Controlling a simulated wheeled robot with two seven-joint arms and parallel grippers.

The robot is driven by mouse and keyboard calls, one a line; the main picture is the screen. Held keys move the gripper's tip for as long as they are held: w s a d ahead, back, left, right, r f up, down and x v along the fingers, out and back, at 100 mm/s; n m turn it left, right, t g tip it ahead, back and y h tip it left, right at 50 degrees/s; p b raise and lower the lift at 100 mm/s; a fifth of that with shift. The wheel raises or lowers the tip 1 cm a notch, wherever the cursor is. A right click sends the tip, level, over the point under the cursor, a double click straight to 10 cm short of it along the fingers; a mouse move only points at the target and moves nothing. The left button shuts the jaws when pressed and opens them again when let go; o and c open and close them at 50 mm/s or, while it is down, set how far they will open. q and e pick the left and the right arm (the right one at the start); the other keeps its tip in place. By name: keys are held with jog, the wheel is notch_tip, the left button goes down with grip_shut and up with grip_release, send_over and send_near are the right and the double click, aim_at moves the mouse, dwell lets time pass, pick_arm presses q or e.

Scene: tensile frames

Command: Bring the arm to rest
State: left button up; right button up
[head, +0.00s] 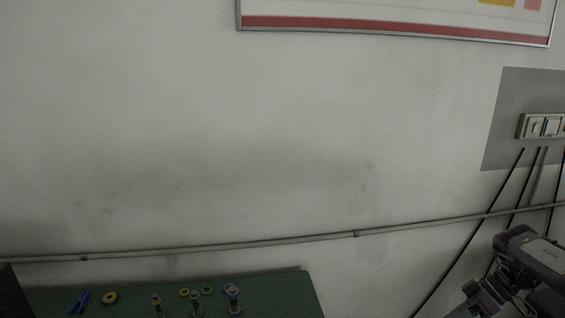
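Neither of my grippers shows in the head view, and I cannot make out an arm that is surely mine. The view looks mostly at a pale, stained wall (250,130). Only the far part of a green table top (275,291) shows along the bottom edge, and the rest of it is cut off.
On the table lie a blue tool-like item (79,302) and a yellow ring (110,298). Several small bolt-like parts stand beside them, one at the right (234,301). A grey jointed device (535,262) stands at lower right near hanging cables (470,235).

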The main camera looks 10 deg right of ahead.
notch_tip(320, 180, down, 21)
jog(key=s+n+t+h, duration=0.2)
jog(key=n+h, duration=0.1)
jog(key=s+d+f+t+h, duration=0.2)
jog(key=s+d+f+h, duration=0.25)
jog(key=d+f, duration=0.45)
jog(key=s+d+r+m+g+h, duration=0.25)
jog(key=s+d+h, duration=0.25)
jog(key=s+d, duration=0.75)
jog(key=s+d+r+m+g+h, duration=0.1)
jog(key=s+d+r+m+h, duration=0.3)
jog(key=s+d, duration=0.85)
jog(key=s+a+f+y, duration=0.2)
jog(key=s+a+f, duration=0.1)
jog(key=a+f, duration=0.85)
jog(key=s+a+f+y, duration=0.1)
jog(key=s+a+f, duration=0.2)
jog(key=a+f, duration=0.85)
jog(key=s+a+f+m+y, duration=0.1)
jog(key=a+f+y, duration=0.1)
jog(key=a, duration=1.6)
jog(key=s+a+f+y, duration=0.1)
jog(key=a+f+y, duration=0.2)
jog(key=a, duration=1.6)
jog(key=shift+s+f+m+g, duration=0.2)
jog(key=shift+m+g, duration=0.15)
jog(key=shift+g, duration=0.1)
